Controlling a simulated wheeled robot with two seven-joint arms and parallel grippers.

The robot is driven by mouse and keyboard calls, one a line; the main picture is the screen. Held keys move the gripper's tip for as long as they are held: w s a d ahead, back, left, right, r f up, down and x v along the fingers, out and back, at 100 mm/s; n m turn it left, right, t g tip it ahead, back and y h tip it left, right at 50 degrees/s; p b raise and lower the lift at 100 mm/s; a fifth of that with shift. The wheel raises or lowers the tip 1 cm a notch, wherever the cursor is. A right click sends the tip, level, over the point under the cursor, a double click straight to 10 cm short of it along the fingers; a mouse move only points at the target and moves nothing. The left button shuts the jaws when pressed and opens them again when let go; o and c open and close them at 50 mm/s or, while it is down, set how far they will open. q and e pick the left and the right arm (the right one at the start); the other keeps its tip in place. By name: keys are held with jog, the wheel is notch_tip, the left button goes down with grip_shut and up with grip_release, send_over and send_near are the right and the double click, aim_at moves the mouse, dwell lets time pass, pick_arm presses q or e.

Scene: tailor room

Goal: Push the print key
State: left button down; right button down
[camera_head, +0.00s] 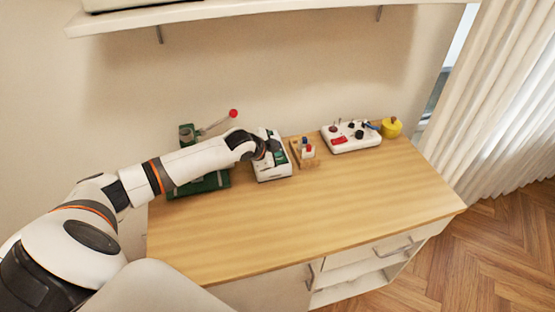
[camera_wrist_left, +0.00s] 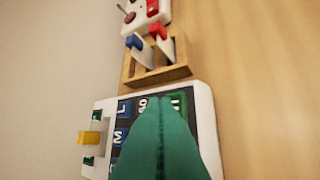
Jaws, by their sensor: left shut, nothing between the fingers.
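A white device (camera_head: 271,174) with a dark panel sits at the back of the wooden desk. In the left wrist view the device (camera_wrist_left: 206,125) shows blue keys (camera_wrist_left: 120,130) with white letters, and a green key (camera_wrist_left: 178,101) by the fingertips. My left gripper (camera_head: 273,147) is over the device, with its green fingers (camera_wrist_left: 161,100) shut together and empty. The fingers hide much of the panel, and I cannot tell whether they touch a key. A yellow part (camera_wrist_left: 89,138) sticks out at the device's side. My right gripper is not in view.
A wooden rack (camera_head: 305,160) with small red and blue items stands right of the device. Beyond it are a white control box (camera_head: 352,143) and a yellow pot (camera_head: 391,127). A green press (camera_head: 210,184) is partly behind my left arm. The desk's front (camera_head: 300,220) is clear.

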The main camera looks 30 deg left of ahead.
pick_arm(q)
jog(key=shift+f, duration=0.15)
jog(key=shift+f, duration=0.3)
jog(key=shift+f, duration=0.45)
dwell(0.7)
dwell(0.3)
jog(key=shift+r+p, duration=0.85)
jog(key=shift+p, duration=0.05)
jog(key=shift+r, duration=0.1)
notch_tip(320, 180, up, 5)
jog(key=p, duration=0.5)
